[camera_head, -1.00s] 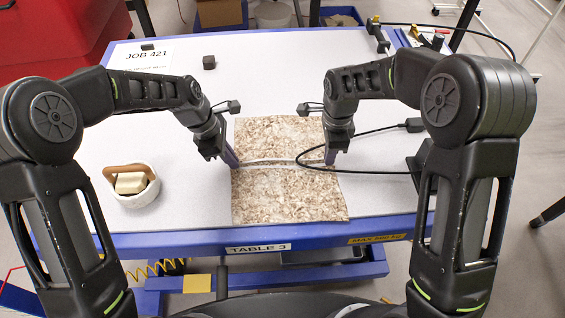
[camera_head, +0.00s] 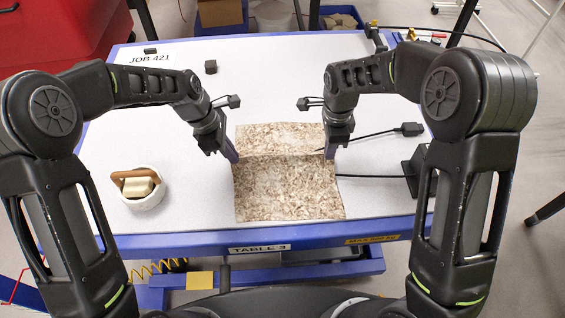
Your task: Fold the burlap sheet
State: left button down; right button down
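The burlap sheet (camera_head: 285,190) is mottled brown and cream and lies near the front middle of the table. A line runs across it between the grippers, separating a narrower far part from a larger near part. My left gripper (camera_head: 232,154) is at the sheet's left edge, at this line. My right gripper (camera_head: 329,154) is at its right edge, level with the left one. Both point downward. The fingers are too small and dark to show whether they are apart or shut on cloth.
A black cable (camera_head: 372,177) runs from the right to the sheet's right edge, its loop hidden there. A black stand (camera_head: 417,170) is at right. A white bowl (camera_head: 148,198) with a wooden-handled block is at left. A small dark cube (camera_head: 211,67) lies behind.

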pick_arm(q)
jog(key=shift+r, duration=0.1)
pick_arm(e)
jog(key=shift+r, duration=0.1)
